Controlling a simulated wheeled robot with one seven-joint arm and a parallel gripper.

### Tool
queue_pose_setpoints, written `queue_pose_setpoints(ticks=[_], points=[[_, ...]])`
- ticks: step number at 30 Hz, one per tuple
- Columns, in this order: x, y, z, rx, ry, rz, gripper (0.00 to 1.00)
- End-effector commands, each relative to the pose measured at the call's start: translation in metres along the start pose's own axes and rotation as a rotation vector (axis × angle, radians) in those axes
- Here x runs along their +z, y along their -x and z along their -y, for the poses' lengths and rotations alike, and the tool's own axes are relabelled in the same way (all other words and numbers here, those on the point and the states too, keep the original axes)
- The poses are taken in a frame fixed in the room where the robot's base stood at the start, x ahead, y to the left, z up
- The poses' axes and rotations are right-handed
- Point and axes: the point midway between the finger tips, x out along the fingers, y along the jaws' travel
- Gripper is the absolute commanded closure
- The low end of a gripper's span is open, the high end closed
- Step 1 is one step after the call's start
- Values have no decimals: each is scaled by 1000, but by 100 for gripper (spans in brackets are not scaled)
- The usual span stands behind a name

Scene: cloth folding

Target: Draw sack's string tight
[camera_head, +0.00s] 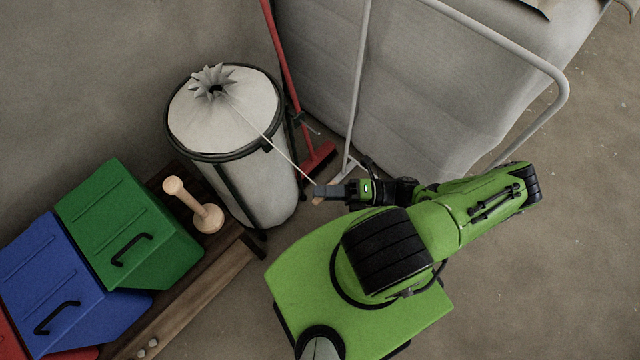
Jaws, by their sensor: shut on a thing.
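A white sack (185,120) hangs in a round stand with a black rim. Its mouth is gathered into a small ruffled neck (212,82) with a small dark opening at the middle. A thin pale string (272,145) runs from the neck down and right, over the rim, in a straight line to my gripper (319,191). My gripper is shut on the string's end, right of and below the sack, apart from it. The exact grip on the string is too small to see.
A red broom (282,65) and a pale pole (357,85) stand right of the sack. A wooden peg (190,203), a green bin (125,225) and a blue bin (60,285) are at left. A grey covered bulk (420,90) and metal rail (520,55) stand behind. Floor at right is clear.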

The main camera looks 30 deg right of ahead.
Motion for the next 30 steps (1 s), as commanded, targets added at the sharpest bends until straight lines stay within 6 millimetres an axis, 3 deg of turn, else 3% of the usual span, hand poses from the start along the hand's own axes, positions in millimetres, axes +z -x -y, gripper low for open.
queue_pose_setpoints(ticks=[10,11,15,30], points=[[3,-1,-3,9,14,4,100],[3,-1,-3,9,15,4,70],[2,-1,-3,8,12,3,53],[2,7,-1,3,7,4,53]])
